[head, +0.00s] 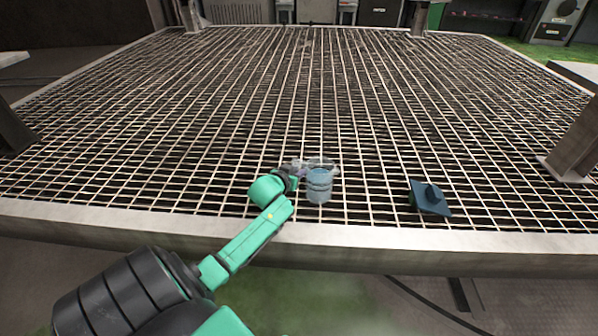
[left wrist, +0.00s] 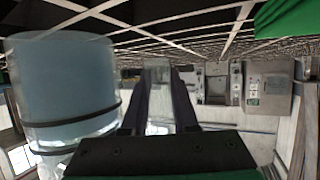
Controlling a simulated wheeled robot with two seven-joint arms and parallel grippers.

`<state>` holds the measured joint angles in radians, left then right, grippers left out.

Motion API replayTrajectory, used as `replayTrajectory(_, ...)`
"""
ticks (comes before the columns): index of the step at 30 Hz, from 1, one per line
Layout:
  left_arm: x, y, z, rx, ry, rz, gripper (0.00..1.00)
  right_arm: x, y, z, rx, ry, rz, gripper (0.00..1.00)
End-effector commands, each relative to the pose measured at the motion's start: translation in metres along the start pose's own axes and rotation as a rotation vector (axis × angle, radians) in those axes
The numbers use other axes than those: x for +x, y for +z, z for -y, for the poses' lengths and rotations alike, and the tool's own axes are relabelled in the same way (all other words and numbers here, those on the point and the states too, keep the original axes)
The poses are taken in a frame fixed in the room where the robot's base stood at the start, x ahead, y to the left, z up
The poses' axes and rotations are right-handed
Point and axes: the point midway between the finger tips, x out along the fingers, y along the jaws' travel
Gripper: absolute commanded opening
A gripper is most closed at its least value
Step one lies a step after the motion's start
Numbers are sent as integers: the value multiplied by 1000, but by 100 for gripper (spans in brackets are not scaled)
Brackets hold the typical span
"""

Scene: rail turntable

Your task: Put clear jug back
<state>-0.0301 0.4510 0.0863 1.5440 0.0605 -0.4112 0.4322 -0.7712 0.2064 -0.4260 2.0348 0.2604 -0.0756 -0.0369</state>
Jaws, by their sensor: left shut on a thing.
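The clear jug (head: 320,185) is a pale bluish, see-through cylinder with dark bands. It looks upright at the front middle of the metal grating; I cannot tell whether its base touches the bars. My left gripper (head: 296,171) reaches it from the left and is shut on it. In the left wrist view the jug (left wrist: 62,90) fills the left side, and the fingers (left wrist: 160,95) close on a clear part beside its body. The exact contact is partly hidden. My right gripper is not in view.
The grating's metal front rim (head: 400,240) runs close in front. Metal posts stand at both sides. The grating behind the jug is clear.

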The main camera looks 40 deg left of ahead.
Motion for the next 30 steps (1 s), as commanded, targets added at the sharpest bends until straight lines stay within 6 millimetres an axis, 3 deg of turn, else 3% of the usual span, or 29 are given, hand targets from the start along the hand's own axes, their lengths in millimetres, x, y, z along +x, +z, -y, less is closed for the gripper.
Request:
replayTrajectory(7, 0, 0, 0, 0, 0, 0, 0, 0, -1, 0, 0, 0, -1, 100)
replayTrajectory(8, 0, 1, 0, 1, 0, 3, 39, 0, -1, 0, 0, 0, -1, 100)
replayTrajectory(9, 0, 1, 0, 1, 0, 3, 54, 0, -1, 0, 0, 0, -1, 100)
replayTrajectory(10, 0, 1, 0, 1, 0, 3, 57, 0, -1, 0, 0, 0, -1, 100)
replayTrajectory(20, -1, -1, 0, 1, 0, 3, 57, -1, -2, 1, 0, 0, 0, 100)
replayTrajectory(23, -10, -2, 0, 0, 1, 4, 57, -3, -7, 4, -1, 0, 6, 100)
replayTrajectory(30, -56, -4, 0, -2, 0, 6, 57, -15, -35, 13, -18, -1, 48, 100)
